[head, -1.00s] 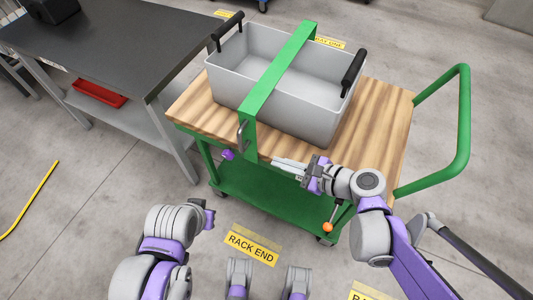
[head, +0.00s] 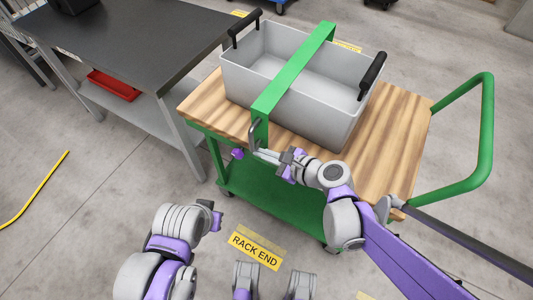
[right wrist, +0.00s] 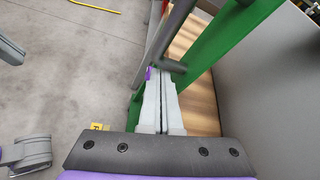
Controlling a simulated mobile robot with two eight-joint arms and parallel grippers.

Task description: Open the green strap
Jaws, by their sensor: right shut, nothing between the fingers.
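The green strap (head: 295,70) runs across the top of the grey bin (head: 310,115) and bends down at the near side. A grey metal handle (head: 254,135) sits on its near end. In the right wrist view the green strap (right wrist: 215,45) passes just right of the fingers, with a grey bar crossing beyond the tips. My right gripper (head: 260,153) is shut and empty, its tips right by the lower end of the handle; I cannot tell whether they touch. It also shows in the right wrist view (right wrist: 161,82). My left gripper (head: 214,215) is low at the left, its fingers unclear.
The bin stands on a wood-topped green cart (head: 400,130) with a green push rail (head: 487,140) at right. A dark table (head: 130,50) with a red tray (head: 113,86) on its shelf stands at left. Floor in front is clear.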

